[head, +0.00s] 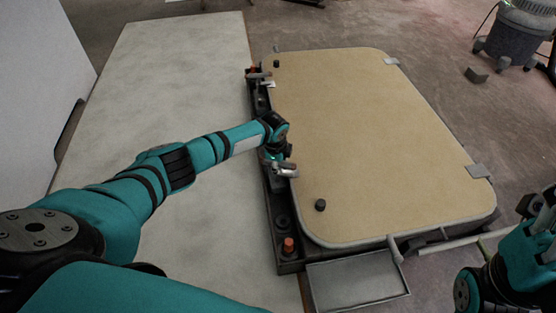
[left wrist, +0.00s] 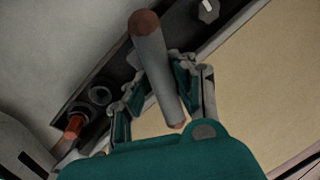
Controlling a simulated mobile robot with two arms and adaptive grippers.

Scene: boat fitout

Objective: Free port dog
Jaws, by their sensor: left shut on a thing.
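A tan hatch lid (head: 365,140) with a grey rim lies beside a dark rail (head: 274,205) on its left side. My left gripper (head: 281,166) is over the middle of this rail. It is shut on a grey bar, which looks like a dog handle; the bar (left wrist: 158,65) has a brown end and lies between the fingers (left wrist: 162,92) in the left wrist view. How the bar joins the rail is hidden. A second grey dog handle (head: 259,76) sits at the rail's far end. My right arm shows at the right edge, its jaws out of sight.
An orange peg (head: 288,244) stands at the rail's near end, and also shows in the left wrist view (left wrist: 75,126). A black knob (head: 320,205) is on the lid. A shallow grey tray (head: 357,279) is in front. The pale surface (head: 170,90) at left is clear.

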